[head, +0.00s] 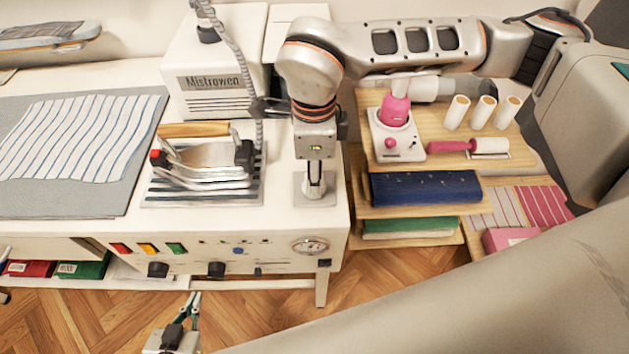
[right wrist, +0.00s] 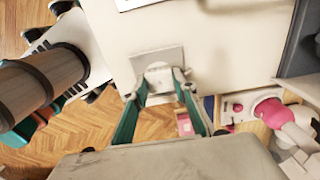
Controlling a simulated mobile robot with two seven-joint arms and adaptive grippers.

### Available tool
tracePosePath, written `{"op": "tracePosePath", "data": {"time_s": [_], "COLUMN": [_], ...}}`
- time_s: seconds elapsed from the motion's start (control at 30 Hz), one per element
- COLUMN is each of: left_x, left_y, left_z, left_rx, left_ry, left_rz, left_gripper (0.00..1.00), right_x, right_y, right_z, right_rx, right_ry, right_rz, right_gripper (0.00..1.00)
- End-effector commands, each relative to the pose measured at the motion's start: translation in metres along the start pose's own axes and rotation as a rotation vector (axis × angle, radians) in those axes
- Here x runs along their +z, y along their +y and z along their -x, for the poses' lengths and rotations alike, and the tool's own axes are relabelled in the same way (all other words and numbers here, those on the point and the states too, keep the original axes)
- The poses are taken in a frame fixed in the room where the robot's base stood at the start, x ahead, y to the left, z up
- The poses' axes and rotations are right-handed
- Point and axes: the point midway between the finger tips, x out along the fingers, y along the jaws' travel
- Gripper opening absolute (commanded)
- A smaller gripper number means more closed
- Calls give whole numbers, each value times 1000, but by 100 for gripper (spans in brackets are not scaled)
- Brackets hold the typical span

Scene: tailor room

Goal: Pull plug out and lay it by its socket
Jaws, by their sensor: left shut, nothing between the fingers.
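A square socket plate (head: 326,198) lies on the right end of the white ironing table. It also shows in the right wrist view (right wrist: 172,55), with a small pale round plug (right wrist: 158,73) on it. My right gripper (right wrist: 160,84) points down at the plug, its green fingers apart on either side. Whether the fingertips touch the plug I cannot tell. In the head view its wrist hides much of the fingers and plug. My left gripper (head: 191,304) is shut and empty, low in front of the table.
An iron (head: 205,160) rests on a striped pad left of the socket, with a grey hose rising beside it. The Mistrowen box (head: 215,85) stands behind. A wooden shelf (head: 450,180) with a pink device (head: 395,125) and spools is at right. The table's front right corner is clear.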

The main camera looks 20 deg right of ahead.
Motion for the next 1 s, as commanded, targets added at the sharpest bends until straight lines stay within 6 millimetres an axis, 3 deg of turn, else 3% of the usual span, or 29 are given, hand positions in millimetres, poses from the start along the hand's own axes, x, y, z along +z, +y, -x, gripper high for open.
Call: {"op": "tracePosePath", "data": {"time_s": [0.07, 1.0], "left_x": [0, -16], "left_y": [0, -3], "left_z": [0, 7], "left_rx": [0, -2], "left_ry": [0, 8], "left_rz": [0, -2], "left_gripper": [0, 0], "right_x": [0, 0], "right_y": [0, 0], "right_z": [0, 27], "right_rx": [0, -2], "right_ry": [0, -1], "right_rz": [0, 0], "right_gripper": [0, 0]}}
